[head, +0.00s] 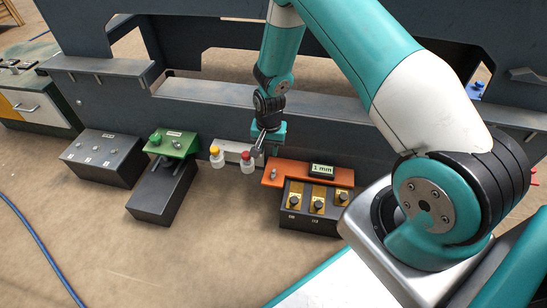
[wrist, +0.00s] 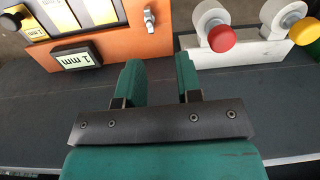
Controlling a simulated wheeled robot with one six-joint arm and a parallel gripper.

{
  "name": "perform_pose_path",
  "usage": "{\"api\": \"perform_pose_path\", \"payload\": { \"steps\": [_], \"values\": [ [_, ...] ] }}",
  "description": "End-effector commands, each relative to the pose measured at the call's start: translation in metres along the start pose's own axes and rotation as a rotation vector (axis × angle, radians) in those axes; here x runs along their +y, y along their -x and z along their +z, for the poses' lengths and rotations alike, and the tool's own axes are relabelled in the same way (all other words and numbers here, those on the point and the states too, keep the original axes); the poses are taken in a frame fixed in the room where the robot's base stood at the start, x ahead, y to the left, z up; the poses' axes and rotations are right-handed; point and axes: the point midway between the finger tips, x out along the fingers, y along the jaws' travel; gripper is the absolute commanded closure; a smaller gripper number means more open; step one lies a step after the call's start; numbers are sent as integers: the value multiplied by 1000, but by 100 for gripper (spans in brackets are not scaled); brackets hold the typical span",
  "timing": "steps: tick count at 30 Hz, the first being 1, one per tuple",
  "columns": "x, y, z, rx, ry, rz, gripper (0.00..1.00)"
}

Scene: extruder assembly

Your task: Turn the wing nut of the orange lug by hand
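The orange lug (head: 268,181) is a flat orange plate at the left end of the orange unit in the head view. Its small silver wing nut (head: 274,173) stands on it. In the wrist view the wing nut (wrist: 150,19) is at the top, on the orange surface (wrist: 120,40). My gripper (head: 268,150) is above and behind the lug in the head view. In the wrist view my gripper (wrist: 158,65) has its two teal fingers apart with nothing between them. The wing nut lies beyond the fingertips, apart from them.
A "1 mm" display (head: 322,170) and black knobs on yellow plates (head: 318,205) are beside the lug. A white bracket with red (head: 247,167) and yellow (head: 215,150) caps stands to the left. Further left are a green-topped block (head: 172,143) and a dark box (head: 102,157).

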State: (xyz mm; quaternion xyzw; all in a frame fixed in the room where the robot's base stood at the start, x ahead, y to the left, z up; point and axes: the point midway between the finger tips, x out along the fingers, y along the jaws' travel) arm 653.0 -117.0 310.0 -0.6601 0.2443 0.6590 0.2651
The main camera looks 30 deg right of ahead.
Motion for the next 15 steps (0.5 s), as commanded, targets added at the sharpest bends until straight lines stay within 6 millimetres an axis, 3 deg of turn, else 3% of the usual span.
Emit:
{"api": "perform_pose_path", "payload": {
  "steps": [1,3,15],
  "values": [
    [7,-17,-3,2,-29,13,67],
    [13,-29,-5,7,-54,23,67],
    [17,-72,-7,11,-69,28,67]
  ]
}}
